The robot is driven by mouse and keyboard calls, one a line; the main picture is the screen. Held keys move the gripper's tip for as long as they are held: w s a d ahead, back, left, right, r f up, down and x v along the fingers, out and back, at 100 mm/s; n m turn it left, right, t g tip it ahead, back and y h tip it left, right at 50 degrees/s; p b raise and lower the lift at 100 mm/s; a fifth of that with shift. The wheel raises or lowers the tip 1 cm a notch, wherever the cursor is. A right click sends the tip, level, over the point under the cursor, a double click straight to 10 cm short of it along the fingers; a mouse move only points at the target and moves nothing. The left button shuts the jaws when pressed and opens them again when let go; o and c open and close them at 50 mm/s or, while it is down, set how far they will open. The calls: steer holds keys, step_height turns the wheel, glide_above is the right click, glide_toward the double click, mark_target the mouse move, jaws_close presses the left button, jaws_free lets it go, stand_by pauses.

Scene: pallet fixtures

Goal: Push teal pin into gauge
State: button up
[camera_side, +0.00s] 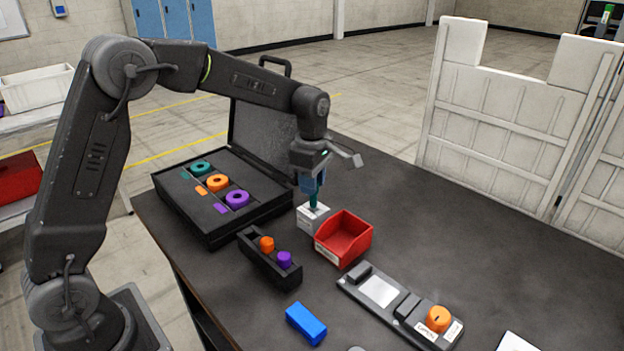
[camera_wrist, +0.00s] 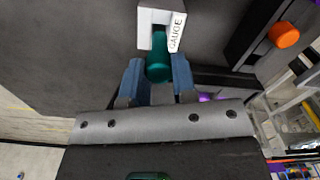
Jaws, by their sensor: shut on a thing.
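The teal pin (camera_side: 313,201) is upright between the blue fingers of my gripper (camera_side: 312,184), which is shut on it. The gauge (camera_side: 311,218) is a small white block directly below the pin. The pin's lower end meets the gauge's top in the side view; how deep it sits cannot be told. In the wrist view the teal pin (camera_wrist: 157,62) is between the two fingers of my gripper (camera_wrist: 157,72), lined up over the dark slot of the labelled gauge (camera_wrist: 146,19). The pin hides part of the slot.
A red bin (camera_side: 345,240) stands right beside the gauge. A black rack (camera_side: 258,262) with an orange and a purple pin is in front. An open black case (camera_side: 205,235) holds coloured rings at left. A blue block (camera_side: 306,323) and a panel with an orange knob (camera_side: 438,319) are nearer.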

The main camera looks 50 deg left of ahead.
steer(key=shift+f, duration=1)
steer(key=o, duration=1.4)
steer(key=shift+r, duration=4.55)
jaws_close()
steer(key=shift+f, duration=0.1)
steer(key=shift+d+f, duration=0.15)
steer(key=shift+f, duration=2.55)
